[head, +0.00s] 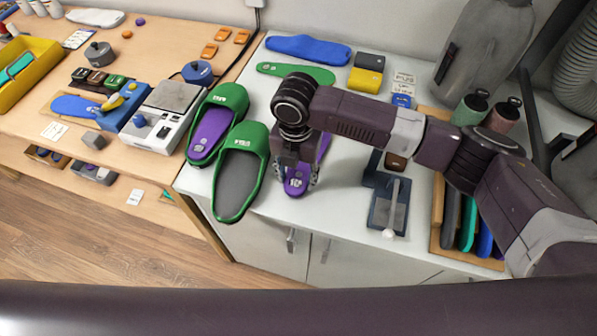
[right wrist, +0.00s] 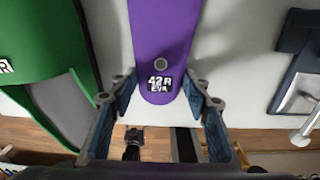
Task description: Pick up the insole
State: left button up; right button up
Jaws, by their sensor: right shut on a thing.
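A purple insole (head: 296,189) lies on or just above the white counter, right of the green slippers. In the right wrist view the insole (right wrist: 164,40) carries a white "42R EVA" label and a small round dot. My right gripper (head: 300,178) is over its near end. In the right wrist view the right gripper (right wrist: 158,92) has one finger on each side of the insole, shut on its edges. The arm hides the insole's middle in the head view. My left gripper is not in view.
The green slipper (head: 242,170) with a grey inside stands close left; the other slipper (head: 212,120) holds a purple insole. A dark tool with a metal lever (head: 390,205) is close right, beside a wooden rack (head: 436,212) of insoles. A green insole (head: 295,72) lies behind.

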notch_tip(320, 180, up, 19)
jog(key=b, duration=0.3)
jog(key=shift+r, duration=0.2)
notch_tip(320, 180, up, 3)
jog(key=p, duration=0.8)
